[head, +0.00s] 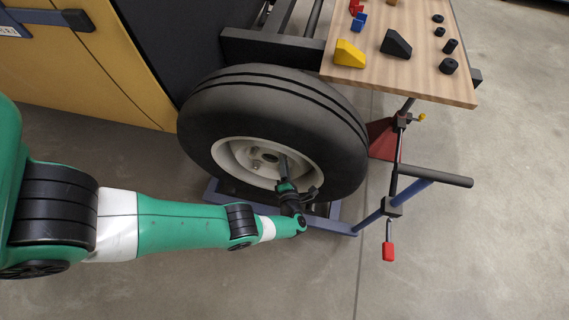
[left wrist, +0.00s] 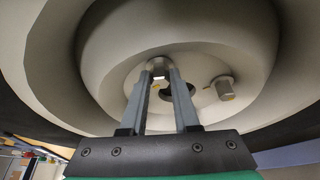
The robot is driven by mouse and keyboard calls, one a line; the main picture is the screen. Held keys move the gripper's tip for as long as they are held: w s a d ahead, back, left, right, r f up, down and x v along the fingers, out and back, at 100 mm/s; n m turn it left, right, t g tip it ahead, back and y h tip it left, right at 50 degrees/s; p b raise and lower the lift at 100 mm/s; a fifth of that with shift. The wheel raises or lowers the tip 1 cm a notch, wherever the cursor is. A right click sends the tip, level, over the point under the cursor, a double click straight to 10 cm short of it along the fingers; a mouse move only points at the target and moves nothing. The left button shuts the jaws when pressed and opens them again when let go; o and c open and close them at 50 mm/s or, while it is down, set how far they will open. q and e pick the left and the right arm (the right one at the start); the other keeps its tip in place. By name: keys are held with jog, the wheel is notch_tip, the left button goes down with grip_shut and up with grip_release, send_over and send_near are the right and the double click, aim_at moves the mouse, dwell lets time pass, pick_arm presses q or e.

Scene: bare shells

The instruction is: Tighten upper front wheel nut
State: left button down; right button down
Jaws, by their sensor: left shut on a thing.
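The front wheel (head: 275,130) has a black tyre and a pale rim (head: 232,155), mounted on the vehicle frame. My left gripper (head: 283,160) reaches into the rim. In the left wrist view, its two long grey fingers (left wrist: 159,75) are shut on a metal wheel nut (left wrist: 157,63) at the hub face. Another nut (left wrist: 224,88) sits to the right, clear of the fingers. A dark central hole (left wrist: 180,98) shows partly behind the right finger. In the head view the arm covers the lower part of the rim. My right gripper is not in view.
A wooden table (head: 440,90) at the upper right holds a yellow wedge (head: 349,53), a black wedge (head: 396,44) and small black pieces. A jack stand with a red-handled crank (head: 388,251) stands right of the wheel. The yellow body panel (head: 100,70) is at left. Floor in front is clear.

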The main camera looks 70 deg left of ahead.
pick_arm(q)
jog(key=shift+r, duration=0.1)
jog(key=c, duration=0.7)
grip_release()
jog(key=p+v, duration=0.1)
jog(key=v, duration=1)
jog(key=shift+s+d+p, duration=0.1)
jog(key=shift+d+p, duration=0.25)
